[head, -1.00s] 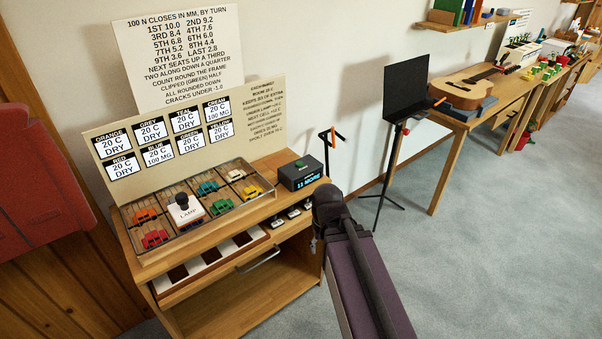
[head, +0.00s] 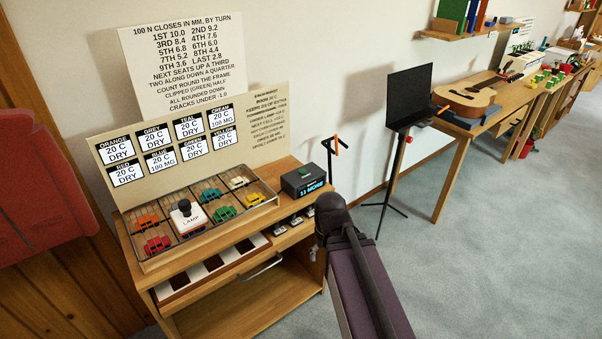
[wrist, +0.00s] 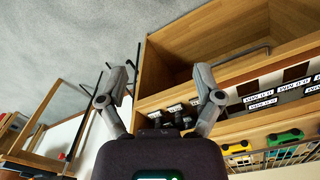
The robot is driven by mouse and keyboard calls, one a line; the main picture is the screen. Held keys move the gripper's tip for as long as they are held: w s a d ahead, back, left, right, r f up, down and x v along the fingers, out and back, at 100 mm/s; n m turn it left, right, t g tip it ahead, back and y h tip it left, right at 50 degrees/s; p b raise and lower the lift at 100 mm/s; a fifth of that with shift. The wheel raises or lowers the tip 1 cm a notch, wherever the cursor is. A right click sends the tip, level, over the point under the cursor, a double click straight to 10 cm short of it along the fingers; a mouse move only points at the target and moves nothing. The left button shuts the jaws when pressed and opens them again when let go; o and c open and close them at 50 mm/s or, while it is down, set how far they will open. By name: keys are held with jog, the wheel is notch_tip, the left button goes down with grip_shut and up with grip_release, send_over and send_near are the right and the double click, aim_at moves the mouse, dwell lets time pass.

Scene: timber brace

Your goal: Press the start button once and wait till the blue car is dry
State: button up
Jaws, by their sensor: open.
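The start button appears as a green button (head: 301,170) on top of a dark box (head: 303,183) whose display reads "11 MORE". A wire tray (head: 143,268) of small cars sits left of it. A white block marked LAMP (head: 188,217) with a black knob stands in the tray. On the label board (head: 120,143), the blue label reads 20 C, 100 MG. My gripper (wrist: 160,80) is open and empty in the wrist view, in front of the bench. The button is not visible there.
Red (head: 157,244), orange, green and yellow cars are among those in the tray. A drawer with white and dark squares (head: 215,262) is below. A black stand (head: 408,95) and a guitar table are to the right. Grey floor lies open in front.

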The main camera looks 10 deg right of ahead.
grip_shut()
dwell(0.3)
dwell(1.2)
